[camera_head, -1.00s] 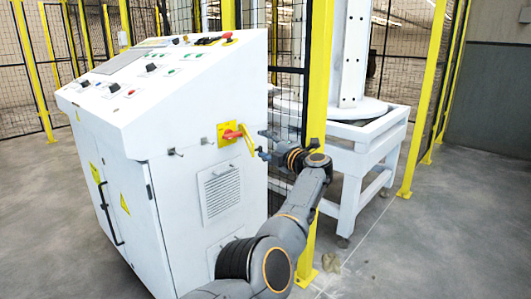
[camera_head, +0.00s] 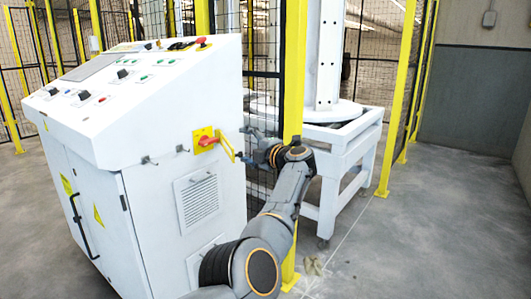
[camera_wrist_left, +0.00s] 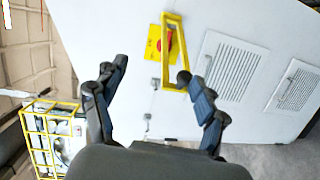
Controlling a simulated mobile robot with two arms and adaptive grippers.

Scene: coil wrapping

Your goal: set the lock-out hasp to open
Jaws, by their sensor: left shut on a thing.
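The lock-out hasp (camera_head: 228,149) is a thin yellow frame at the red rotary switch (camera_head: 206,141) on the side of the white cabinet. It sticks out from the yellow switch plate, angled down and right. In the left wrist view the hasp (camera_wrist_left: 168,72) is a long narrow loop lying over the red switch (camera_wrist_left: 160,43). My left gripper (camera_head: 244,144) is at the hasp's outer end and shut on it. In the left wrist view the gripper (camera_wrist_left: 152,70) shows its dark fingers spread, the right fingertip touching the hasp's lower end. My right gripper is not in view.
The white control cabinet (camera_head: 160,190) has vent grilles beside the switch. A yellow fence post (camera_head: 293,80) and black mesh stand close beside my left arm. A white machine frame (camera_head: 335,150) stands behind. Grey floor at the right is free.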

